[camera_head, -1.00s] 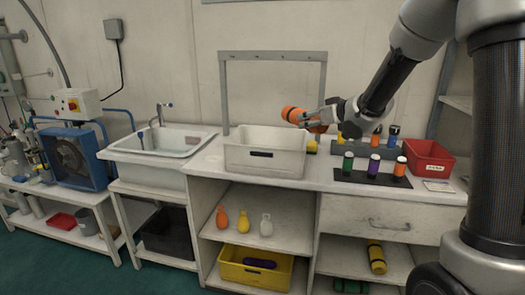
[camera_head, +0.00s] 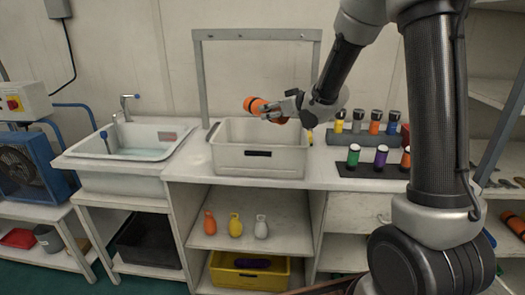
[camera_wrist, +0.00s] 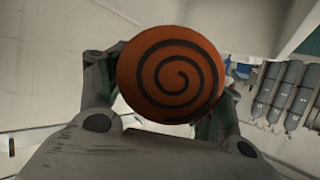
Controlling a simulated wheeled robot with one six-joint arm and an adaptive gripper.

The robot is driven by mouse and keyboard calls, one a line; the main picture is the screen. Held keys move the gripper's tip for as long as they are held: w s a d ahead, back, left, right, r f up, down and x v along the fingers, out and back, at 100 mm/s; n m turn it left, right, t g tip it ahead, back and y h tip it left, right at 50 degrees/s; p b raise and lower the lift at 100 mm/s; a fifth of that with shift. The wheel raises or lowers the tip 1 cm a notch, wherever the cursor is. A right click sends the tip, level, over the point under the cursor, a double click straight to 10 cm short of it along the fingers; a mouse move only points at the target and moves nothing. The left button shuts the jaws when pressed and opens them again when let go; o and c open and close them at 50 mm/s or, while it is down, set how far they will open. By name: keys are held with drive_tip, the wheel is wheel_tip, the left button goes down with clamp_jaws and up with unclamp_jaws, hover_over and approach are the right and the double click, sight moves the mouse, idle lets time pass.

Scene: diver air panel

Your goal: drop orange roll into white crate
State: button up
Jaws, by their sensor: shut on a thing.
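The orange roll (camera_head: 259,106) is held in the air by my gripper (camera_head: 272,108), above the white crate (camera_head: 259,163) in the head view. The roll lies roughly sideways and looks apart from the crate's rim. In the wrist view the roll's orange end with a dark spiral (camera_wrist: 172,74) sits between the two fingers, and my gripper (camera_wrist: 160,92) is shut on it. The white crate stands on the counter, open at the top; its floor is mostly hidden by the front wall.
A sink (camera_head: 131,142) stands left of the crate. A grey frame (camera_head: 258,35) rises behind it. Capped cylinders stand in a rack (camera_head: 371,140) and on a dark mat (camera_head: 372,171) to the right. A yellow crate (camera_head: 248,275) and small bottles (camera_head: 235,225) are on shelves below.

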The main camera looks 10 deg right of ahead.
drive_tip(key=shift+f, duration=0.8)
drive_tip(key=o, duration=1.3)
drive_tip(key=shift+d, duration=0.1)
